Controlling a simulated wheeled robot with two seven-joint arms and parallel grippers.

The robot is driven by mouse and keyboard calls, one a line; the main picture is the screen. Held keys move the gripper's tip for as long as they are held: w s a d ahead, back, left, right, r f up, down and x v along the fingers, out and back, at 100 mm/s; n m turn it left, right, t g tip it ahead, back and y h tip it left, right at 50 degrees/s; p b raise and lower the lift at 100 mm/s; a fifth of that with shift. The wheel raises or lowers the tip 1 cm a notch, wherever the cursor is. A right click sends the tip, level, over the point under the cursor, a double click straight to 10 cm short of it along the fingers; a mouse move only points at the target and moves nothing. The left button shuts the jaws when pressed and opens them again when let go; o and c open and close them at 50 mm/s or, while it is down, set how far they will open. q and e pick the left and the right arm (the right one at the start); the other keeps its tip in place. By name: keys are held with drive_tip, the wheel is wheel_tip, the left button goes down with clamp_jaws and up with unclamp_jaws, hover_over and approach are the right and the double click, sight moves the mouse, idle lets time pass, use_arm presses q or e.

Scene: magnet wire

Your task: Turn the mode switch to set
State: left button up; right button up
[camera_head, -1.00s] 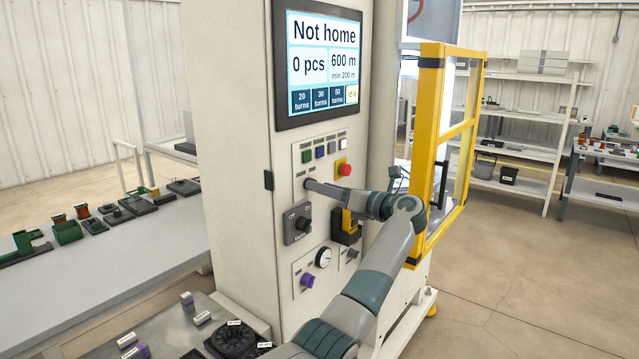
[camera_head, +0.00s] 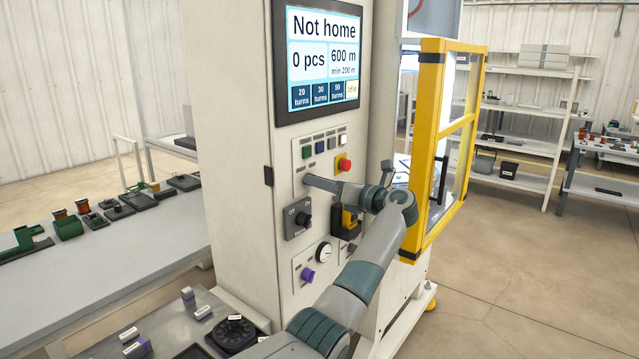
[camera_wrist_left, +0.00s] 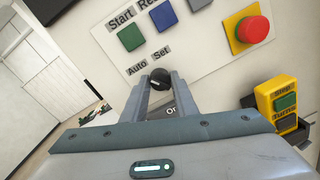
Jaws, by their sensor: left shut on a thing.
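The mode switch is a small black knob (camera_wrist_left: 160,78) on the white control panel, below the labels "Auto" (camera_wrist_left: 137,67) and "Set" (camera_wrist_left: 161,53) in the left wrist view. My left gripper (camera_head: 310,181) reaches the panel from the right in the head view. Its two fingers (camera_wrist_left: 159,86) are shut on the knob, one on each side. The fingers hide the knob in the head view. I cannot tell which label the knob points to. My right gripper is not in view.
A red stop button (camera_head: 344,164) sits right of and above the gripper, and an Off/On rotary switch (camera_head: 303,221) below it. A yellow pendant (camera_head: 349,217) hangs beside that switch. The yellow guard door (camera_head: 433,150) stands close to my arm. The screen (camera_head: 322,56) reads "Not home".

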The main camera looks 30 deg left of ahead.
use_arm(q)
drive_tip(key=shift+m, duration=0.4)
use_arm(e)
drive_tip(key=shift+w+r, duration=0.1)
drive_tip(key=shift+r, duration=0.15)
use_arm(q)
drive_tip(key=m+p, duration=0.7)
drive_tip(key=m, duration=0.6)
drive_tip(key=shift+w+g, duration=0.15)
drive_tip(key=shift+g, duration=0.25)
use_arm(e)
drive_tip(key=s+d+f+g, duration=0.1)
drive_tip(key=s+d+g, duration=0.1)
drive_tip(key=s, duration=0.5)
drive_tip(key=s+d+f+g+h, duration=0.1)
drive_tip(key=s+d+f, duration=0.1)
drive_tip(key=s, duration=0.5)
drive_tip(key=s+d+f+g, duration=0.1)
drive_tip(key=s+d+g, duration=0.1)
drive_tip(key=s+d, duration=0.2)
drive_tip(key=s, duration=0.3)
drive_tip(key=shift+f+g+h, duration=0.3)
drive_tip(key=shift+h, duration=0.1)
use_arm(q)
drive_tip(key=o, duration=1)
drive_tip(key=shift+d, duration=0.15)
